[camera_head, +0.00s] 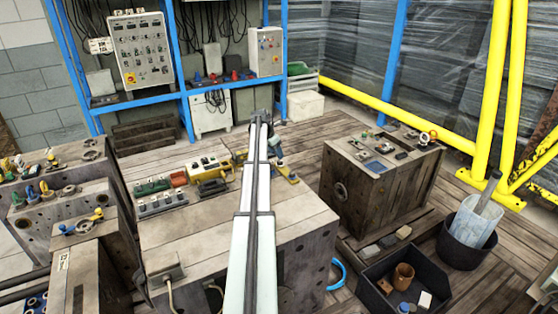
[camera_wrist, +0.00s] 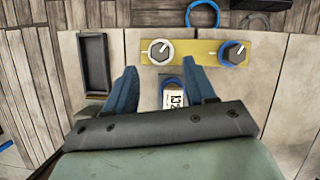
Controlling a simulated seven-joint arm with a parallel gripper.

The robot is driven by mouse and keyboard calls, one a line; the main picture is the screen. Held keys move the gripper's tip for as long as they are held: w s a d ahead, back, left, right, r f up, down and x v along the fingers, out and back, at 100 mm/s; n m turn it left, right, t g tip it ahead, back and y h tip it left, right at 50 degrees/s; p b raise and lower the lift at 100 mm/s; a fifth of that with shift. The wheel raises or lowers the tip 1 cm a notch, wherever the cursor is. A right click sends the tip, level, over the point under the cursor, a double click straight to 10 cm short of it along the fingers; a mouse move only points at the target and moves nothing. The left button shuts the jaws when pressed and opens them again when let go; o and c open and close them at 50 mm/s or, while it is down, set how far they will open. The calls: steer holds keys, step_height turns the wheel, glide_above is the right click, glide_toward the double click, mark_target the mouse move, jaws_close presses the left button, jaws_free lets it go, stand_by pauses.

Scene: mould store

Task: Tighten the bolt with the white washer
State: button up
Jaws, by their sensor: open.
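In the wrist view a brass-coloured plate (camera_wrist: 195,53) carries two dark-headed bolts, each with a pale line on its head. The left bolt (camera_wrist: 159,50) has a white washer around it. The right bolt (camera_wrist: 235,53) has a blue washer. My gripper (camera_wrist: 163,78) is open, its two blue fingers apart with no object gripped. In the head view my gripper (camera_head: 279,156) is above the bench's far right part, beside the plate (camera_head: 288,176), with the bolts mostly hidden.
A small labelled block (camera_wrist: 173,92) shows between the fingers. A dark shallow tray (camera_wrist: 95,63) lies to the left. Coloured switch boxes (camera_head: 180,180) stand left of my arm.

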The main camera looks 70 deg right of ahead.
mark_target(280, 161)
steer(key=shift+x, duration=2.9)
jaws_close()
